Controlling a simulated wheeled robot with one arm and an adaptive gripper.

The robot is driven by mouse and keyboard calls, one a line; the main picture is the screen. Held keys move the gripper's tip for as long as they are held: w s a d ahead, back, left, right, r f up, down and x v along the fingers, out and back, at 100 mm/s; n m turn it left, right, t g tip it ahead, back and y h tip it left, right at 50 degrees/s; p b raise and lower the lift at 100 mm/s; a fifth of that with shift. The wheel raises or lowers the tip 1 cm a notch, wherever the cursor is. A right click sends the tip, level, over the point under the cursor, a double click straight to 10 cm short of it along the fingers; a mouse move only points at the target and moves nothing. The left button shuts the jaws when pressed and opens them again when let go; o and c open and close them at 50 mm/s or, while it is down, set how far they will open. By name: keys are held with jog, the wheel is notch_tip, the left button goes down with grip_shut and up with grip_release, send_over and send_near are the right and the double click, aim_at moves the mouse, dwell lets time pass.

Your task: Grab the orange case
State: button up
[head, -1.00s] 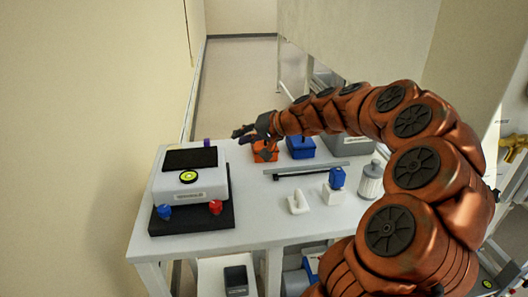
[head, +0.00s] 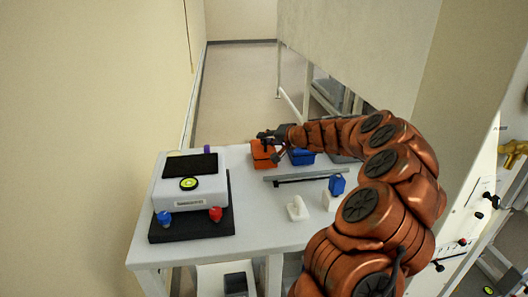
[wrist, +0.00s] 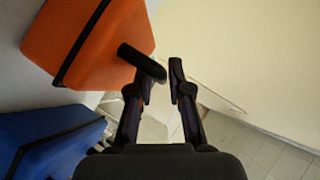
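The orange case (head: 262,157) stands on the white table, at the back near the middle in the head view. In the wrist view the orange case (wrist: 90,40) fills the upper left, with a dark strap or seam across it. My gripper (head: 267,146) is at the case in the head view, its dark fingers spread over and beside it. In the wrist view my gripper (wrist: 167,72) has a gap between its fingertips and nothing between them. The left fingertip overlaps the case's right edge; I cannot tell whether it touches.
A blue case (head: 301,157) stands right of the orange one; it also shows in the wrist view (wrist: 50,140). A white device (head: 190,188) on a black base is at the left. A dark bar (head: 310,176), white hook (head: 297,208) and small blue-topped item (head: 337,185) are nearer.

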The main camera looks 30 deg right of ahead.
jog(key=shift+w+a+f, duration=0.1)
jog(key=shift+w+f, duration=0.05)
jog(key=shift+w, duration=0.35)
jog(key=shift+c, duration=0.3)
grip_shut()
